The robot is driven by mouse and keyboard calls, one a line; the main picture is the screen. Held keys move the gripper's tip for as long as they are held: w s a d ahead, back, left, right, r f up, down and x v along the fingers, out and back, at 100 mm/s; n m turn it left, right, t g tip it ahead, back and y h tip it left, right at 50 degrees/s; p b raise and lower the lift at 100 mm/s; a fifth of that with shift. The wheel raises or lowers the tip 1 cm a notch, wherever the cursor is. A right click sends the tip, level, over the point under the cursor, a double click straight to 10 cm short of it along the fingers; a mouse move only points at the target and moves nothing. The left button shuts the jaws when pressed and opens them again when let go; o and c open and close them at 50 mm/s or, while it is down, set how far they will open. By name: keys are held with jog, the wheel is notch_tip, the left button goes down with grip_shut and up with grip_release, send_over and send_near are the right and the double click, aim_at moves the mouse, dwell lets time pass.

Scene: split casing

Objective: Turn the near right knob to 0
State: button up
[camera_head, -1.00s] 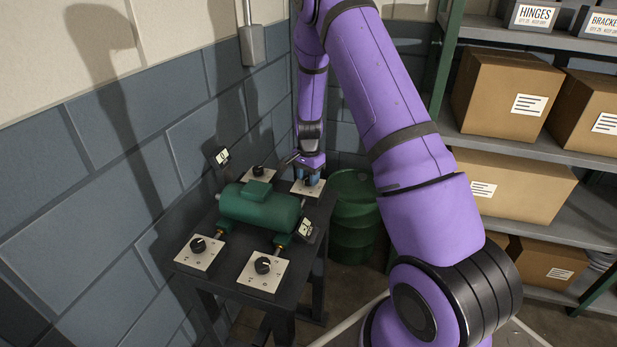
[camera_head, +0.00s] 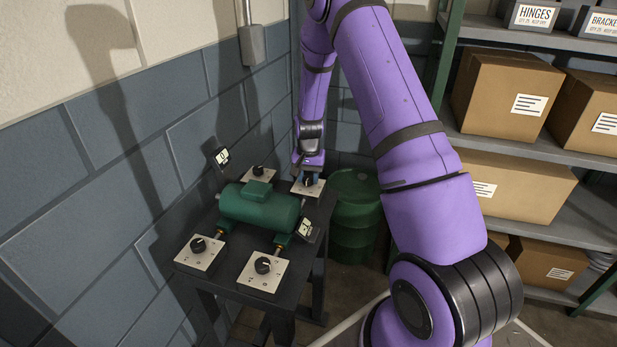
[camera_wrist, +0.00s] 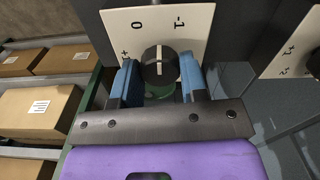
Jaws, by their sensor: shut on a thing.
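A black knob with a white pointer line (camera_wrist: 158,66) sits on a white plate (camera_wrist: 205,40) marked 0, -1 and + in the wrist view. Its line stands between the 0 and the -1. My gripper (camera_wrist: 158,85) is shut on this knob, with one blue finger on each side. In the head view my gripper (camera_head: 309,176) is at the far right knob's plate (camera_head: 317,190). The knob at the near right of that picture (camera_head: 263,265) stands free on its own plate.
A green motor-like casing (camera_head: 258,207) lies among the knob plates on a dark table (camera_head: 225,285). Two more knobs stand at near left (camera_head: 198,245) and far left (camera_head: 258,170). Small displays (camera_head: 222,156) (camera_head: 305,228) flank the casing. A green drum (camera_head: 354,225) and shelves stand right.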

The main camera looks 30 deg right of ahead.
aim_at(308, 178)
jog(key=n, duration=0.6)
dwell(0.6)
jog(key=o, duration=0.9)
jog(key=shift+o, duration=0.2)
notch_tip(308, 178, up, 11)
jog(key=shift+f, duration=0.15)
